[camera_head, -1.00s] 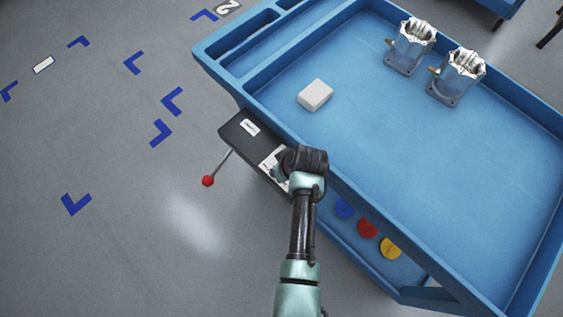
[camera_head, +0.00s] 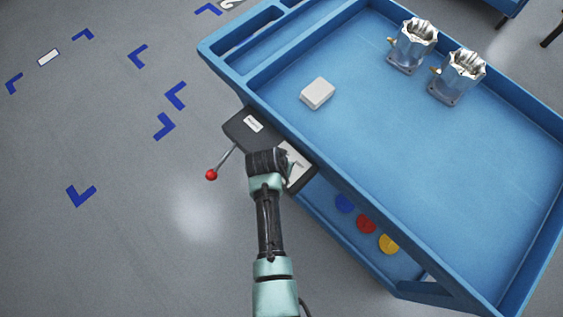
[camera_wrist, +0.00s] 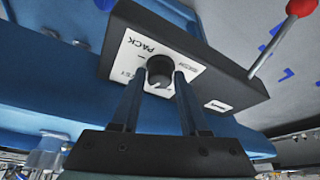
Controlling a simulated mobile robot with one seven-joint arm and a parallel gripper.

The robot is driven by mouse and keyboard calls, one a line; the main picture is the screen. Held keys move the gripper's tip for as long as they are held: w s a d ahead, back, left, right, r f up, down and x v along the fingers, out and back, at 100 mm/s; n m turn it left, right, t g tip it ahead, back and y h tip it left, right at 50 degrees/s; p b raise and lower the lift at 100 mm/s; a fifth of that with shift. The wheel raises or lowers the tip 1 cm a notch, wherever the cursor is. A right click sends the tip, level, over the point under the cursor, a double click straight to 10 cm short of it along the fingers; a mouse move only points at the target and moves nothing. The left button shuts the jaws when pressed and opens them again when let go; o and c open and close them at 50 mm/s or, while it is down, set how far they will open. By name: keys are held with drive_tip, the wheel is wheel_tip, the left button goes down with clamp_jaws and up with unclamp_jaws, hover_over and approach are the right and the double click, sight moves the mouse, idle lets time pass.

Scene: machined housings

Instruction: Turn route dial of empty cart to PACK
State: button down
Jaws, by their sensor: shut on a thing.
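The route dial (camera_wrist: 160,70) is a dark round knob on a white label plate (camera_wrist: 128,60) in the wrist view. PACK is printed on the plate above and left of it; other words are small. My gripper (camera_wrist: 159,75) has one finger on each side of the knob and is shut on it. I cannot tell where the dial points. The dark control box (camera_head: 245,131) hangs on the side of the blue cart (camera_head: 345,185). In the head view my wrist hides the dial. This cart's tray bears two metal housings (camera_head: 412,48) (camera_head: 457,78).
A white block (camera_head: 318,93) lies on the tray. A lever with a red ball (camera_head: 211,175) sticks out from the box. Blue, red and yellow discs (camera_head: 366,224) sit on the lower shelf. The marked floor (camera_head: 110,140) at left is clear.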

drive_tip(key=m, duration=0.2)
drive_tip(key=m+h+b, duration=0.1)
drive_tip(key=shift+a+f+m+g, duration=0.15)
drive_tip(key=shift+m+g, duration=0.15)
drive_tip(key=shift+m, duration=0.1)
drive_tip(key=m+g+h+b, duration=0.1)
drive_tip(key=m+b, duration=0.1)
drive_tip(key=m, duration=0.1)
drive_tip(key=shift+w+b, duration=0.15)
drive_tip(key=shift+b, duration=0.15)
drive_tip(key=m+b, duration=0.1)
drive_tip(key=m, duration=0.1)
drive_tip(key=m+g+b, duration=0.1)
drive_tip(key=m, duration=0.1)
drive_tip(key=shift+a+m+g+h+b, duration=0.1)
drive_tip(key=shift+m+g+h+b, duration=0.2)
drive_tip(key=shift+m+h+b, duration=0.1)
drive_tip(key=shift+m+g+b, duration=0.5)
drive_tip(key=shift+m+b, duration=0.1)
drive_tip(key=shift+m, duration=0.4)
drive_tip(key=shift+c, duration=2.1)
unclamp_jaws()
drive_tip(key=shift+w, duration=0.1)
